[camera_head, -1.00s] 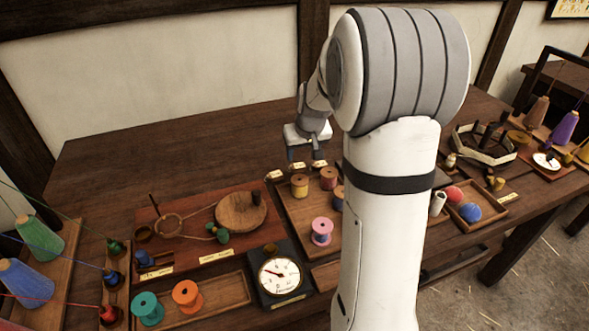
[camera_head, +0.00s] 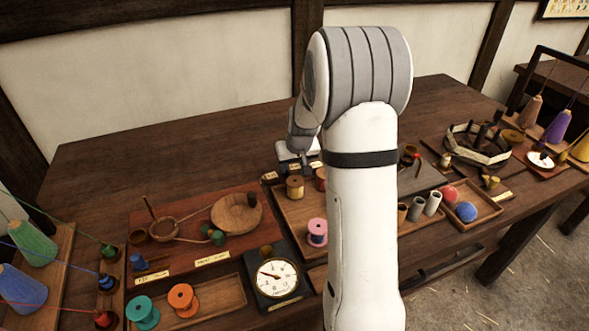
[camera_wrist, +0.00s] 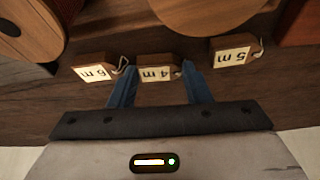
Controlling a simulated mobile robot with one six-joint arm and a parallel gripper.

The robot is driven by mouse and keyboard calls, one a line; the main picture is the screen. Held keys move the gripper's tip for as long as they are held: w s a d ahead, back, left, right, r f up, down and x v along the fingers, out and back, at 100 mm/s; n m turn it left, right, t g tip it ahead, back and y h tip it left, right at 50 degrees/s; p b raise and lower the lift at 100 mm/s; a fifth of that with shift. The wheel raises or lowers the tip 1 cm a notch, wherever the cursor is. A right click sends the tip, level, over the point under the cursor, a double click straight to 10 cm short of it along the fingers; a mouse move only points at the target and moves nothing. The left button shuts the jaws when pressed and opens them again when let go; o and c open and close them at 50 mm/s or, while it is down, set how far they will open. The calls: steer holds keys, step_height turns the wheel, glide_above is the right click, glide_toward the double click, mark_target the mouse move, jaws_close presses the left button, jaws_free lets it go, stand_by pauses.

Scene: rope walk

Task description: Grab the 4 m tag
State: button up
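The 4 m tag (camera_wrist: 158,73) is a small wooden block with a pale, dark-lettered label, upside down in the wrist view. My gripper (camera_wrist: 160,78) has its two blue fingers apart, one on each side of this tag near its ends. Any gap between fingers and tag is too narrow to judge. The 6 m tag (camera_wrist: 94,71) lies to the left and the 5 m tag (camera_wrist: 235,53) to the right. In the head view my gripper (camera_head: 297,166) is low at the back of the spool tray, and its fingertips are hard to make out.
Wooden spools, one yellow (camera_head: 295,187) and one pink (camera_head: 317,232), stand in the tray close by. A dial gauge (camera_head: 278,278) and a board with a round wooden disc (camera_head: 237,213) are to the left. The table behind is clear.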

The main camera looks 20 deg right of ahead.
steer(key=c, duration=0.5)
